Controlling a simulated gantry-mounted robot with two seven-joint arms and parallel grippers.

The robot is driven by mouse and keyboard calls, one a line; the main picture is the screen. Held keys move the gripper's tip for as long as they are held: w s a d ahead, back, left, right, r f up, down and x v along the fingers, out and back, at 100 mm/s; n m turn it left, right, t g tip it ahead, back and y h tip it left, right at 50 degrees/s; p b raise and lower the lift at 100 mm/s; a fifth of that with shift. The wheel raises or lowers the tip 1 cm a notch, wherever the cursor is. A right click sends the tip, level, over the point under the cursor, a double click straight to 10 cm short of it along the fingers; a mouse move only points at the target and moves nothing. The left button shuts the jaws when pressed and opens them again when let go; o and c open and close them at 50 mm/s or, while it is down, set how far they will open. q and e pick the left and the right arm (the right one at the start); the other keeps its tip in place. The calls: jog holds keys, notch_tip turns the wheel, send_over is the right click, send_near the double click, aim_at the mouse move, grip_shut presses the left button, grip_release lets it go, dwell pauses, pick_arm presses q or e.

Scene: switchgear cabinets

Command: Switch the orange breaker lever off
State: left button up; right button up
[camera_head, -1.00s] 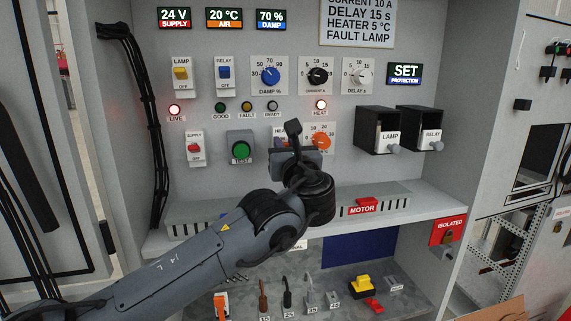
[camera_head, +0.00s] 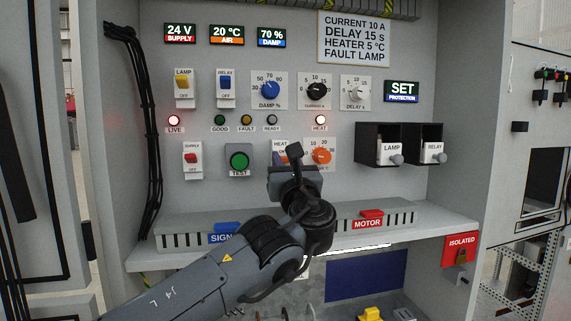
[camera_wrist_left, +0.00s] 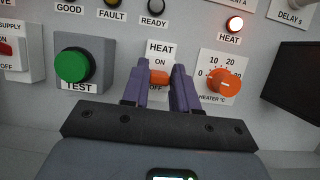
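The orange breaker lever (camera_wrist_left: 159,77) is on the HEAT switch, just below its ON mark in the left wrist view. My left gripper (camera_wrist_left: 159,75) has its two purple fingers on either side of the lever. They look parted, with the lever between them; whether they touch it is unclear. The red HEAT lamp (camera_head: 320,120) is lit. My right gripper is not in view.
The orange heater dial (camera_wrist_left: 225,83) is close to the right of the fingers. The green TEST button (camera_wrist_left: 72,65) is to the left. A ledge (camera_head: 440,228) with a red MOTOR part (camera_head: 371,216) runs below. Black LAMP and RELAY holders (camera_head: 372,140) project at right.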

pick_arm(q)
jog(key=o, duration=0.3)
jog(key=shift+s+d+f+b, duration=0.15)
jog(key=shift+s+f+b, duration=0.1)
jog(key=shift+s+b, duration=0.2)
jog(key=shift+b+v, duration=2.1)
jog(key=shift+v, duration=2.8)
